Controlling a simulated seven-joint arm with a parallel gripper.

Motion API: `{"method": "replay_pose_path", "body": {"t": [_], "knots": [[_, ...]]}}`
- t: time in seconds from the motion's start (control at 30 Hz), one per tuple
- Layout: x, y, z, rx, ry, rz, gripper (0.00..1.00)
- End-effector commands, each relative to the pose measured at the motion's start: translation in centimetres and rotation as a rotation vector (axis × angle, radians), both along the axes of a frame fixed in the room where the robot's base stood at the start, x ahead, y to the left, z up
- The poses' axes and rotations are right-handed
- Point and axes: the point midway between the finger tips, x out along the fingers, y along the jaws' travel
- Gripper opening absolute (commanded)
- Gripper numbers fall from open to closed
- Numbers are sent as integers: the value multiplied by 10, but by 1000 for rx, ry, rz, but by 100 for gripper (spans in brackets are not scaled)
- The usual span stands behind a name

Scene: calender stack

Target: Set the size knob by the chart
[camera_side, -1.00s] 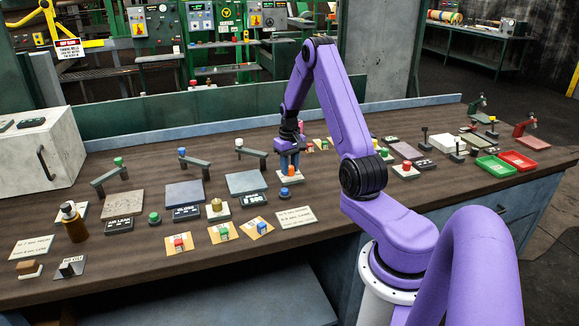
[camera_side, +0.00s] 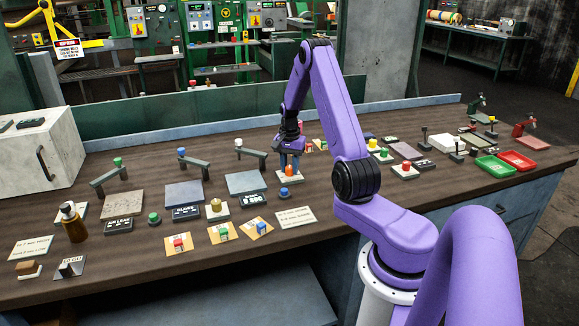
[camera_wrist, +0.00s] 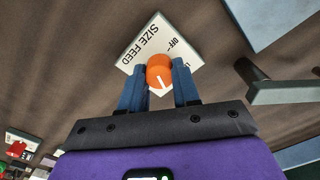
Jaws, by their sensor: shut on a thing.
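The orange size knob (camera_wrist: 160,70) has a white pointer line and sits on a white plate (camera_wrist: 141,48) lettered "SIZE FEED", with an "OFF" mark. In the wrist view the line points down and slightly right, toward the hand. My gripper (camera_wrist: 159,80) has one blue finger on each side of the knob and is shut on it. In the side view my gripper (camera_side: 290,163) stands over the plate (camera_side: 290,178), around the knob (camera_side: 289,172). A printed card (camera_side: 295,217) lies in front of it and another card (camera_side: 31,248) lies at far left; their text is too small to read.
A blue button (camera_side: 284,193) and a dark display box (camera_side: 253,199) stand close in front. A grey pad (camera_side: 248,182) and a bracket arm (camera_side: 251,153) are to the left. A red-topped block (camera_side: 405,167) and green and red trays (camera_side: 517,160) are farther right.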

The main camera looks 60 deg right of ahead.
Motion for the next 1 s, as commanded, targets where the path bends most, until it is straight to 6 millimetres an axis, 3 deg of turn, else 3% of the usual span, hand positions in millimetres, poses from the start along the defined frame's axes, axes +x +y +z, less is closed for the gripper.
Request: {"method": "replay_pose_path", "body": {"t": [0.4, 0.97, 1.0], "knots": [[0, -1, 1, -2, -1, -189, 1], [0, -1, 1, -2, -1, -213, 1], [0, -1, 1, -2, -1, -213, 44]]}}
